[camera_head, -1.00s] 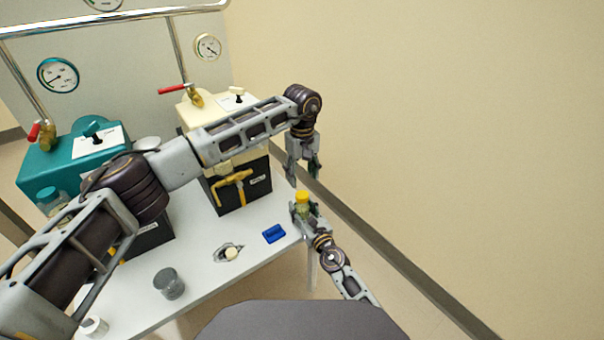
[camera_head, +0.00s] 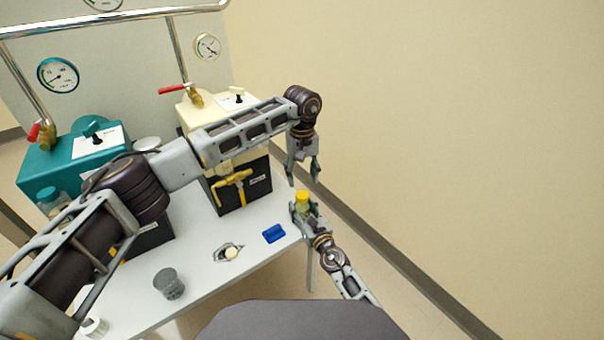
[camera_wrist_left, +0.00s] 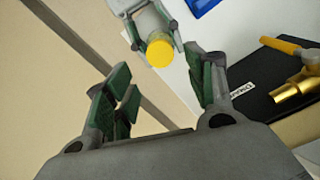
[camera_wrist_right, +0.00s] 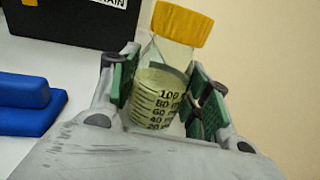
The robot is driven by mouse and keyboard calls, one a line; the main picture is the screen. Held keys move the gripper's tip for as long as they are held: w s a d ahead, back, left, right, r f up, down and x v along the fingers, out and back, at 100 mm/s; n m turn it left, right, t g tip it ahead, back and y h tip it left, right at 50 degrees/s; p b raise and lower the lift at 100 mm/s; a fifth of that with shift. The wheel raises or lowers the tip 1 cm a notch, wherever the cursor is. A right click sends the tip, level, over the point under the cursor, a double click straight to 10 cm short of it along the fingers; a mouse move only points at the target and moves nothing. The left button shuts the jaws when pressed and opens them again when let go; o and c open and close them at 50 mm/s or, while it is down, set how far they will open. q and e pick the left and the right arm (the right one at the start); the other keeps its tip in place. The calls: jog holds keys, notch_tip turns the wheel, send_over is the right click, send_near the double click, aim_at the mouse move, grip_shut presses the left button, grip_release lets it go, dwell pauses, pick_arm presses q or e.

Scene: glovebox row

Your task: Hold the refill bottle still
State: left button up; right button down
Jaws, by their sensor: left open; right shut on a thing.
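The refill bottle (camera_wrist_right: 162,88) is clear with a yellow cap (camera_wrist_right: 183,24) and dark volume marks, part filled with a pale yellowish liquid. My right gripper (camera_head: 302,208) is shut on it, pads on both sides of its body, cap up. In the head view the bottle's yellow cap (camera_head: 302,196) shows beyond the table's right edge. My left gripper (camera_head: 303,180) hangs above the bottle, open and empty. In the left wrist view the yellow cap (camera_wrist_left: 159,53) lies beyond the open fingers (camera_wrist_left: 165,100), apart from them.
A blue block (camera_head: 274,233) lies on the white table (camera_head: 205,278) near its right edge. A cream box (camera_head: 188,118) with a brass tap (camera_head: 232,182) and a teal box (camera_head: 45,168) stand behind. A grey jar (camera_head: 169,284) stands at the front.

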aim_at(302, 194)
pick_arm(q)
jog(key=shift+f, duration=3.9)
jog(key=shift+c, duration=0.5)
jog(key=c, duration=1)
jog(key=shift+n, duration=0.3)
